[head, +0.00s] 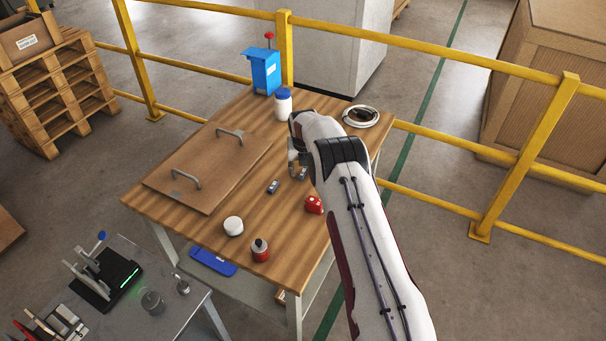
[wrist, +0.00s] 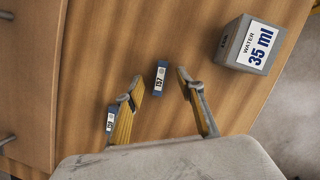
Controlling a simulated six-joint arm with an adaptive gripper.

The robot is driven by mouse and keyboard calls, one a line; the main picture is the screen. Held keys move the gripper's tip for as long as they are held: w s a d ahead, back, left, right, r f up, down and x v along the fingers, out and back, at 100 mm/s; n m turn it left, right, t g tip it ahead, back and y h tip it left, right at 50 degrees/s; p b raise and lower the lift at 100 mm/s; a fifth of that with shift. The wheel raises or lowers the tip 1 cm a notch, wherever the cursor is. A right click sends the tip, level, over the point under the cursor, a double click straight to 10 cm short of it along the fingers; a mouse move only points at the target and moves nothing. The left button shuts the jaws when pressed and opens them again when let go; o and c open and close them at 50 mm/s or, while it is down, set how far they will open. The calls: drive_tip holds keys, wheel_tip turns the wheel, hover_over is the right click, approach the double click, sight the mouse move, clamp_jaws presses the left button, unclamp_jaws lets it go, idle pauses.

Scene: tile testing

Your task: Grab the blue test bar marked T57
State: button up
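A small blue bar (wrist: 160,78) with a white label lies on the wooden table, between the open fingertips of my gripper (wrist: 159,84) in the wrist view. Its label is turned sideways and looks like T57. A finger stands on each side of it, with gaps. A second blue bar (wrist: 111,118) lies outside the left finger; its label is too small to read surely. In the head view my gripper (head: 297,164) is low over the table, with one bar (head: 302,174) beside it and another bar (head: 273,187) to the left.
A grey box (wrist: 251,45) labelled WATER 35 ml stands right of the fingers. On the table (head: 285,220) are a brown board with handles (head: 208,165), a red item (head: 314,205), a white round jar (head: 233,226), a red bottle (head: 260,250) and a blue-capped bottle (head: 283,103).

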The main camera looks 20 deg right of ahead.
sight(303, 173)
clamp_jaws()
drive_tip(key=shift+r, duration=0.2)
idle(0.3)
wheel_tip(303, 173, up, 10)
drive_tip(key=shift+f, duration=0.15)
idle(0.5)
idle(0.4)
